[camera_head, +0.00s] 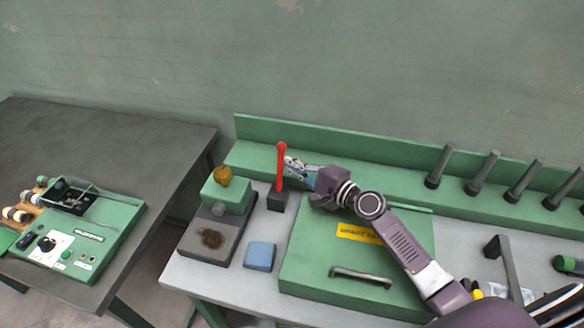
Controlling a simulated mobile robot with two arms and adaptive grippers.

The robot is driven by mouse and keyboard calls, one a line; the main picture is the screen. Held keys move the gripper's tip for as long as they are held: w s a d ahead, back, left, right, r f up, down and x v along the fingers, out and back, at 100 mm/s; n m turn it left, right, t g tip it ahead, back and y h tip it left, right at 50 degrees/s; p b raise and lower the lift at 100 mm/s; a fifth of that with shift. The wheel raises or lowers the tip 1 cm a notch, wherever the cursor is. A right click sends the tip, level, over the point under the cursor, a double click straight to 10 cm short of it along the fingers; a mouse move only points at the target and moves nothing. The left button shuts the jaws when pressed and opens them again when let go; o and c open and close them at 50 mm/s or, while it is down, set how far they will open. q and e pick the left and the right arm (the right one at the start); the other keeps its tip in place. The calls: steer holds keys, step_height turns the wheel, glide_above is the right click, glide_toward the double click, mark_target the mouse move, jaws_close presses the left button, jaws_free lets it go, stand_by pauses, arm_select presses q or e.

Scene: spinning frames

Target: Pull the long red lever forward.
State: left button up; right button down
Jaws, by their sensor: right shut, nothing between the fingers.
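The long red lever (281,167) stands nearly upright on a small dark base (276,201) at the left part of the workbench. My right gripper (289,166) is just to the right of the lever's upper half, its fingertips pointing left toward it. The fingers are shut with nothing held. I cannot tell whether the fingertips touch the lever. My left gripper is out of view.
A green box with a handle (318,272) lies under my right arm. A green block with a yellow-brown knob (223,176) and a blue block (260,256) stand left of it. Several dark pegs (482,171) stand at the back right. A dark table (110,140) is at left.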

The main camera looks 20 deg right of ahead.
mark_target(279, 166)
steer(key=s+a, duration=0.1)
steer(key=s+a+r, duration=0.1)
steer(key=shift+s+p, duration=0.3)
arm_select(q)
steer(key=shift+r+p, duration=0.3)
steer(key=shift+p, duration=0.05)
arm_select(e)
steer(key=shift+s+a+f, duration=0.1)
steer(key=shift+s+a, duration=0.3)
steer(key=shift+s, duration=0.2)
steer(key=shift+s+a+f, duration=0.1)
steer(key=shift+s+a, duration=0.25)
steer(key=shift+s, duration=0.25)
